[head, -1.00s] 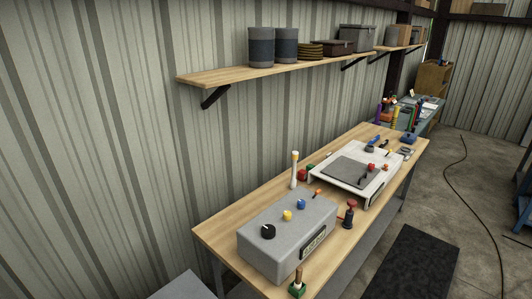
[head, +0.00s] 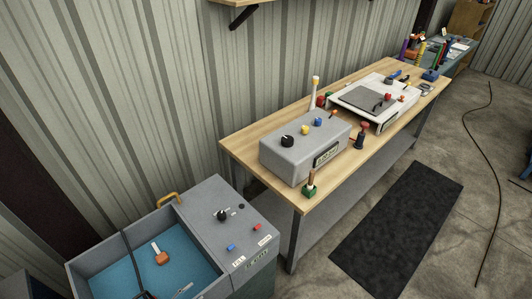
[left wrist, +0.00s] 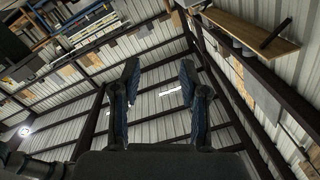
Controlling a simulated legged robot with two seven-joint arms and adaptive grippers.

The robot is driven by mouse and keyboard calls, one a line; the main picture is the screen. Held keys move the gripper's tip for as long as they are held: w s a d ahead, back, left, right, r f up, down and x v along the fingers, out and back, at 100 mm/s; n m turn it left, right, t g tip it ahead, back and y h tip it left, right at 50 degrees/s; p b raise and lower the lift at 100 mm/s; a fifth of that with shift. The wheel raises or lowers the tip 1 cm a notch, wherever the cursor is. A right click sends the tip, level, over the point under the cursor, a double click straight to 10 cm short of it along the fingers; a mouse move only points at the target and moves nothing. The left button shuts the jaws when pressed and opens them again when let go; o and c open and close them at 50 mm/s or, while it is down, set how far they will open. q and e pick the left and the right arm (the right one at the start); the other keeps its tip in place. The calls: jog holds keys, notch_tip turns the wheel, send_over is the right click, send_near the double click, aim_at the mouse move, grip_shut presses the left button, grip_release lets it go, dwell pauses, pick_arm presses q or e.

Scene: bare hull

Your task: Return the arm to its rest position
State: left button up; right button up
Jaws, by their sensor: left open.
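My left gripper (left wrist: 160,78) shows in the left wrist view with its two dark, blue-padded fingers apart. It is open, nothing is between the fingers, and it points up toward the metal roof and beams. I cannot make it out clearly in the head view. My right gripper is in neither view.
A wooden workbench (head: 240,148) carries a grey control box (head: 285,160) and a white tray-like unit (head: 400,112). A grey tub (head: 92,262) with a blue inside and a knobbed panel stands at lower left. A black mat (head: 398,225) lies on the concrete floor. A wooden shelf (left wrist: 240,30) shows in the wrist view.

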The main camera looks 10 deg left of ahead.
pick_arm(q)
jog(key=w+d+f+n+g+y, duration=0.2)
jog(key=w+d+f+n+y, duration=0.15)
jog(key=n+y, duration=0.45)
jog(key=s+d+r+n+g+y, duration=0.25)
jog(key=s+d+g, duration=0.25)
jog(key=s+g, duration=0.5)
jog(key=s+f+b, duration=0.3)
jog(key=f+b, duration=0.3)
jog(key=f, duration=2.7)
jog(key=s+a+f+g+b, duration=0.1)
jog(key=s+a+f+b, duration=0.2)
jog(key=s+f, duration=1.4)
jog(key=shift+s+f+b, duration=0.3)
jog(key=shift+f+b, duration=0.2)
jog(key=shift+f, duration=0.3)
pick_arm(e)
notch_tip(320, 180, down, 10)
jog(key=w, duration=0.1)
